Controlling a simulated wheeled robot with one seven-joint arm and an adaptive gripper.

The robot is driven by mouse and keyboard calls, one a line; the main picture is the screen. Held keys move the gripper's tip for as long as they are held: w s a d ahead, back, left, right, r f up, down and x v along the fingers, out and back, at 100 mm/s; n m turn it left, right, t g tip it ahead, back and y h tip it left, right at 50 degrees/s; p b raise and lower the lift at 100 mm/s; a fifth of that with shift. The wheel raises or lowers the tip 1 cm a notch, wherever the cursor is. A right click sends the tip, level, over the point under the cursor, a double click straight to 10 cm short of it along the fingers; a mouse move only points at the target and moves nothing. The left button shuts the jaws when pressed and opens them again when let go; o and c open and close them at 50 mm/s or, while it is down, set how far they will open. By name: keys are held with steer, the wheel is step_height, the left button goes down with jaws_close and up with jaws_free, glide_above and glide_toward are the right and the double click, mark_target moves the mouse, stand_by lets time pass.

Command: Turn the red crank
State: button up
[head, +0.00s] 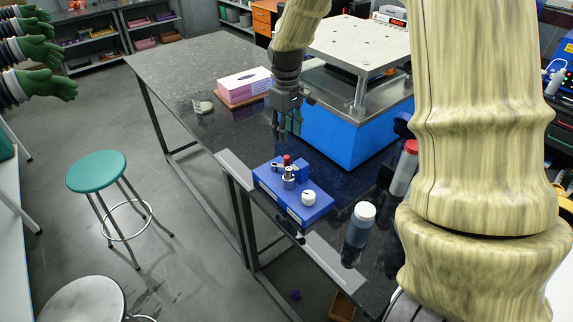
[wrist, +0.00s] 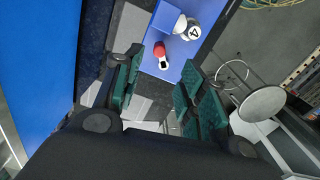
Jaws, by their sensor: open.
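A blue box (head: 292,204) sits on the dark table near its left edge. A small crank with a red knob (head: 286,159) stands on its top, beside a metal post (head: 289,178) and a white dial (head: 308,198). My gripper (head: 284,137) is open and points down, above and just behind the red knob. In the wrist view the red knob (wrist: 159,48) lies ahead of the gap between the two green-padded fingers (wrist: 160,88), apart from both. The blue box (wrist: 168,73) and a round part marked 4 (wrist: 190,31) also show there.
A large blue machine with a metal plate (head: 345,128) stands right of my gripper. A dark bottle with a white cap (head: 358,235) and a red-capped bottle (head: 405,168) stand right of the box. A tissue box (head: 244,84) lies farther back.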

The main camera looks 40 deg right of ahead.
mark_target(287, 157)
steer(key=shift+f, duration=0.15)
steer(key=shift+f+p, duration=1.65)
steer(key=shift+f, duration=3.55)
jaws_close()
